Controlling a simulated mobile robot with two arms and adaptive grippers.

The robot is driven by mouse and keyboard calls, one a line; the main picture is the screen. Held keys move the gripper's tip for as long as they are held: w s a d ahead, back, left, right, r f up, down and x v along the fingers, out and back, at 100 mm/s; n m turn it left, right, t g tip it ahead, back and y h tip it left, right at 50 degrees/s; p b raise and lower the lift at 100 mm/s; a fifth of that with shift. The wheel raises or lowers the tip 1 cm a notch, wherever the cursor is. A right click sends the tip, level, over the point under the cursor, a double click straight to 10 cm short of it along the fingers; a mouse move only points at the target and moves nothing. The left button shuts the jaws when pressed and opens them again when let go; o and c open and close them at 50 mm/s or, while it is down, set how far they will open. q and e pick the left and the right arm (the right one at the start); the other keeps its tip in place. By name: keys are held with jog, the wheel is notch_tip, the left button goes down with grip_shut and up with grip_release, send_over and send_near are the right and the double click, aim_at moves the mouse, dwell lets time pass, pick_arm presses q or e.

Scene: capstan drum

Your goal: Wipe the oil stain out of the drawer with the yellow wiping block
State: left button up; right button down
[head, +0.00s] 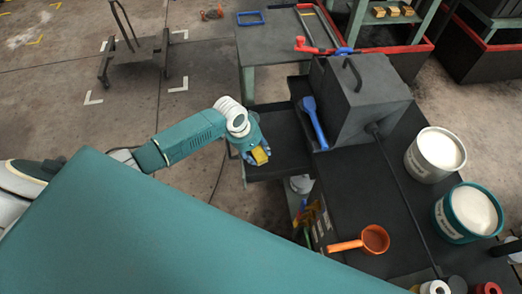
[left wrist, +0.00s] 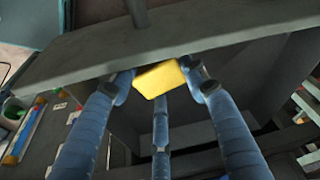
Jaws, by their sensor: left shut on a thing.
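My left gripper (head: 258,149) is shut on the yellow wiping block (head: 260,156). In the left wrist view the block (left wrist: 158,79) sits between the blue fingertips, close to the drawer's grey wall (left wrist: 210,32); I cannot tell whether they touch. In the head view the dark drawer (head: 283,172) is pulled out left of the grey machine housing, and the gripper is at its left end. I cannot make out the oil stain. The arm and fingers hide part of the drawer. My right gripper is not in view.
A blue brush-like tool (head: 315,122) lies beside the grey housing (head: 358,98). An orange ladle (head: 372,240) rests on the dark bench top. Two pails, one white (head: 434,155) and one teal (head: 467,213), stand at the right. Open floor lies left of the drawer.

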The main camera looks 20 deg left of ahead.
pick_arm(q)
jog(key=shift+s+a+f, duration=0.25)
jog(key=shift+s+a, duration=0.55)
jog(key=shift+a+f, duration=0.1)
jog(key=shift+a, duration=0.35)
jog(key=shift+s, duration=0.1)
jog(key=shift+d, duration=0.1)
jog(key=shift+w+d+r, duration=0.25)
jog(key=shift+w+d, duration=0.3)
jog(key=shift+d, duration=0.3)
jog(key=shift+w+d+r, duration=0.1)
jog(key=shift+w+d, duration=0.6)
jog(key=shift+d, duration=0.25)
jog(key=shift+w+d+r, duration=0.1)
jog(key=shift+w+d, duration=0.6)
jog(key=shift+d, duration=0.25)
jog(key=shift+w+d+f+b, duration=0.1)
jog(key=shift+w+d+b, duration=0.2)
jog(key=shift+w+d, duration=0.35)
jog(key=shift+w+d+f+b, duration=0.1)
jog(key=shift+w+d+b, duration=0.2)
jog(key=shift+d, duration=0.5)
jog(key=shift+r, duration=0.1)
